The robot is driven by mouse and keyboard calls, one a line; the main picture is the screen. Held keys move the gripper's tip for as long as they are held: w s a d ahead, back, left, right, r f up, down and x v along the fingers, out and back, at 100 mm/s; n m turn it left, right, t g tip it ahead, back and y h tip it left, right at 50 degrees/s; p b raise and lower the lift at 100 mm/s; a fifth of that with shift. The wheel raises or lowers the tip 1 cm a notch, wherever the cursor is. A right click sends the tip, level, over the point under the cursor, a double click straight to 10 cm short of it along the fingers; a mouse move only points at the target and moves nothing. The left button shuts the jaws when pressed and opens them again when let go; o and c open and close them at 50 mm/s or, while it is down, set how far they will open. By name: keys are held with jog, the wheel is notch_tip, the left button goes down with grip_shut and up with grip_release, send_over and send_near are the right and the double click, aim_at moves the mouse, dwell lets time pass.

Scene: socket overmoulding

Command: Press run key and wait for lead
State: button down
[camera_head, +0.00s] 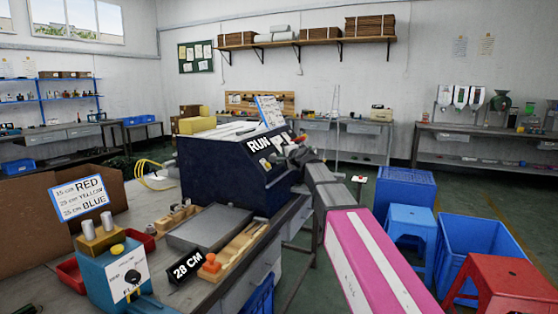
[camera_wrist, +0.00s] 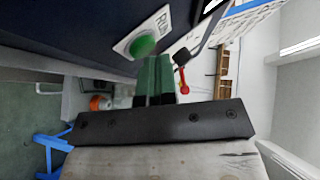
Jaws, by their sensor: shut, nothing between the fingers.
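A dark blue machine (camera_head: 228,165) labelled RUN stands on the workbench. In the wrist view a round green run key (camera_wrist: 143,45) sits on a white plate on the machine's dark face, with a RUN label beside it. My gripper (camera_wrist: 155,62) is shut and empty, its green fingertips just by the key; I cannot tell whether they touch it. In the head view my arm reaches in from the lower right to the machine's right side. Yellow leads (camera_head: 148,172) curve out at the machine's left side.
A sign (camera_head: 80,197) lists red, yellow and blue lengths. A blue box with a dial (camera_head: 128,275), a grey tray (camera_head: 205,228) and a wooden fixture by a 28 CM label (camera_head: 188,265) occupy the bench front. Blue crates (camera_head: 468,250) and stools (camera_head: 505,283) stand right.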

jog(key=shift+d+r, duration=0.1)
jog(key=shift+s+d+r, duration=0.25)
jog(key=shift+d+r, duration=0.15)
jog(key=shift+r, duration=0.05)
jog(key=d+r, duration=0.1)
jog(key=s+d+r, duration=0.1)
jog(key=d+r, duration=0.1)
jog(key=shift+s+d+r, duration=0.1)
jog(key=shift+d+r, duration=0.1)
jog(key=shift+d, duration=0.05)
dwell(0.5)
dwell(0.4)
